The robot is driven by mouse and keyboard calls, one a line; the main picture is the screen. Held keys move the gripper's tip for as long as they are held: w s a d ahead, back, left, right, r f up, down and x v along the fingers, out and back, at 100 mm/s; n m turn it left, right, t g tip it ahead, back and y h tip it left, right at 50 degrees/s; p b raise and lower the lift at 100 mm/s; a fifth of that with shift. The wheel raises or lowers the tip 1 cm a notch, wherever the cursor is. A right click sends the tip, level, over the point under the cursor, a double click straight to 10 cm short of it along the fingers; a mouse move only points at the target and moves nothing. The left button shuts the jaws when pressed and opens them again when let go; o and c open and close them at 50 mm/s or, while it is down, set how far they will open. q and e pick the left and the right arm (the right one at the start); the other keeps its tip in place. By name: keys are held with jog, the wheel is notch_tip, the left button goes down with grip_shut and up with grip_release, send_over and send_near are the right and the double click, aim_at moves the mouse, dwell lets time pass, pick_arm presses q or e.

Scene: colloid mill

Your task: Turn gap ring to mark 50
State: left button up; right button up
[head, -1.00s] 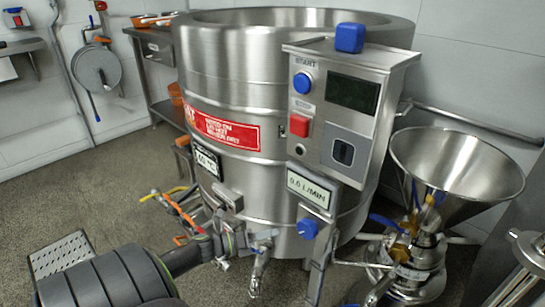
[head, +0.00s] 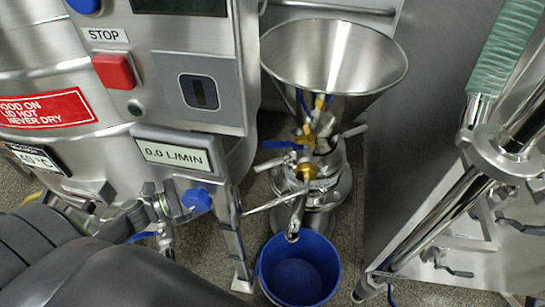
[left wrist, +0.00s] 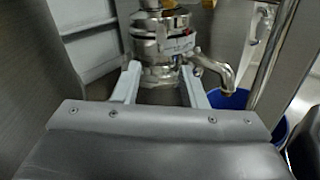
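The colloid mill (head: 325,180) is a steel body under a wide funnel hopper (head: 335,55), right of the kettle in the head view. In the left wrist view the mill (left wrist: 160,30) stands upright ahead, with a pale marked band (left wrist: 180,47) around its body, apparently the gap ring. Its marks are too small to read. A steel rod (head: 268,203) sticks out to the left from the mill. My left gripper (left wrist: 161,75) is open and empty, its fingers pointing at the mill's lower body. Contact cannot be told. My right gripper is not in view.
A blue bucket (head: 300,270) stands on the floor under the mill's spout (head: 294,228). The kettle's control panel (head: 190,65), 0.0 L/MIN display (head: 175,154) and blue knob (head: 197,200) are left of the mill. Steel pipework with a green hose (head: 505,45) is at the right.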

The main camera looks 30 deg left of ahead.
aim_at(279, 161)
pick_arm(q)
jog(key=x, duration=1.7)
jog(key=shift+w+d+r+b, duration=0.1)
jog(key=shift+d+r+b, duration=0.05)
jog(key=shift+b, duration=0.15)
grip_shut()
